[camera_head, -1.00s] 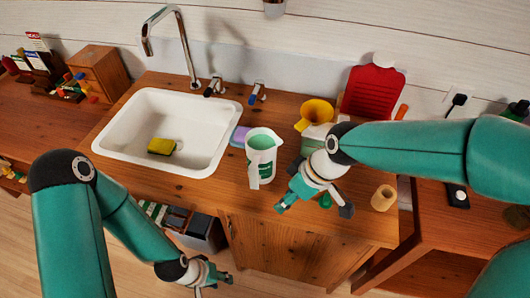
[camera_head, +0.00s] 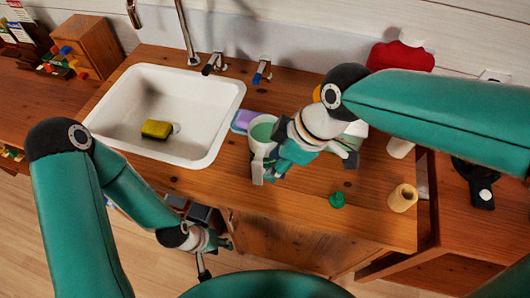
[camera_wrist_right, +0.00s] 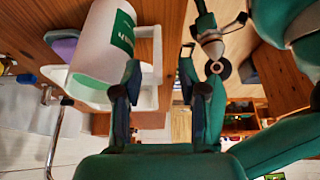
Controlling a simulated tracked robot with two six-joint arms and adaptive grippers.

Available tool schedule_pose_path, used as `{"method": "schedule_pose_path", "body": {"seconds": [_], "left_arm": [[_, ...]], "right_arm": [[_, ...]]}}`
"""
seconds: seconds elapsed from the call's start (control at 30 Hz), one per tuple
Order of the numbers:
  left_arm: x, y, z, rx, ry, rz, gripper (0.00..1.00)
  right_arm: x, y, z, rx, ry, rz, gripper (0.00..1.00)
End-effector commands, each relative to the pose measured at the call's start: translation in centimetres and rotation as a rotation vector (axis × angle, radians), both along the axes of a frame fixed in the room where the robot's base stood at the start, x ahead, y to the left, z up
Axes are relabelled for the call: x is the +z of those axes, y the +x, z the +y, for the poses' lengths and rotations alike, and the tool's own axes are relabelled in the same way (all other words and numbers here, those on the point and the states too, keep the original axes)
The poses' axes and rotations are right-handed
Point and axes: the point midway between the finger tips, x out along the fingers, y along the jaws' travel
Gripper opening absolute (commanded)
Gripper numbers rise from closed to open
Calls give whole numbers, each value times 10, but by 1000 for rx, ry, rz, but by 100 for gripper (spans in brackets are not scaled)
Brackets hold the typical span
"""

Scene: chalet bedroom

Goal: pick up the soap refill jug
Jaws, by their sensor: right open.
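The soap refill jug (camera_head: 262,133), white with green inside its open top, stands upright on the wooden counter just right of the sink. My right gripper (camera_head: 308,165) is open at its right side and hides part of it. In the right wrist view the jug (camera_wrist_right: 97,48) shows its green label, and its white handle appears just beyond the gap between the open fingers (camera_wrist_right: 163,92). I cannot tell whether a finger touches it. My left gripper (camera_head: 216,258) hangs low in front of the counter, empty, with its fingers apart.
The white sink (camera_head: 205,140) holds a yellow sponge (camera_head: 156,129). A purple block (camera_head: 243,120) lies left of the jug. A green cap (camera_head: 337,200) and a beige cup (camera_head: 403,197) stand to the right. A red board (camera_head: 400,57) leans behind.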

Motion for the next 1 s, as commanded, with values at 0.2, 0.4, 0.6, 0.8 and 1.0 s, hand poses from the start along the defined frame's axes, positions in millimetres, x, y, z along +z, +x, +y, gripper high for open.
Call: {"method": "schedule_pose_path", "body": {"seconds": [0.2, 0.4, 0.6, 0.8, 1.0], "left_arm": [[0, 0, 0, 0, 0, 0, 40], [1, 0, 0, 0, 0, 0, 40], [8, 0, 0, 0, 0, 0, 40], [8, 0, 0, 0, 0, 0, 40], [7, 0, 0, 0, 0, 0, 40]], "right_arm": [[-29, 3, 11, -2, -1, 3, 42], [-38, 5, 15, -3, -1, 3, 42], [-62, 12, 26, -3, -3, 5, 42], [-79, 15, 32, -4, -1, 2, 42], [-80, 15, 33, -4, 1, -1, 42]]}}
